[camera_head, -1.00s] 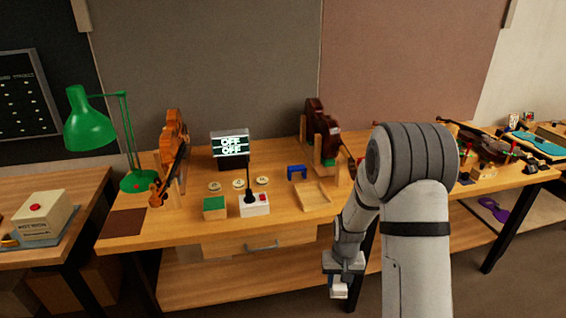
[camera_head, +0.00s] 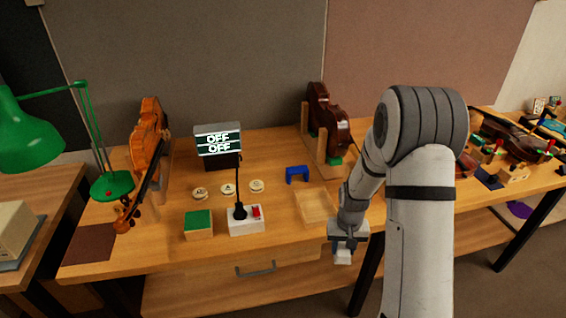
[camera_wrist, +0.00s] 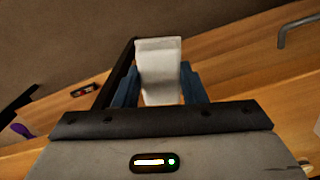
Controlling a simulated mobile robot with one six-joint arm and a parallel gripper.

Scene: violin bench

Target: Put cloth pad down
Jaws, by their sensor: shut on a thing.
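The cloth pad is a small whitish block (camera_wrist: 158,70), upright between the two blue fingers of my gripper (camera_wrist: 160,88) in the wrist view. My gripper is shut on it. In the head view my gripper (camera_head: 347,240) hangs at the bench's front edge, right of and in front of the shallow wooden tray (camera_head: 316,206), with the pad's pale end (camera_head: 343,257) below it. The tray looks empty.
The bench (camera_head: 275,225) holds a green-topped block (camera_head: 199,223), a switch box (camera_head: 246,219), a blue bracket (camera_head: 297,174) and several pale discs. A violin (camera_head: 149,145) stands left and a dark one (camera_head: 325,115) behind the tray. A lit sign (camera_head: 218,142) reads OFF.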

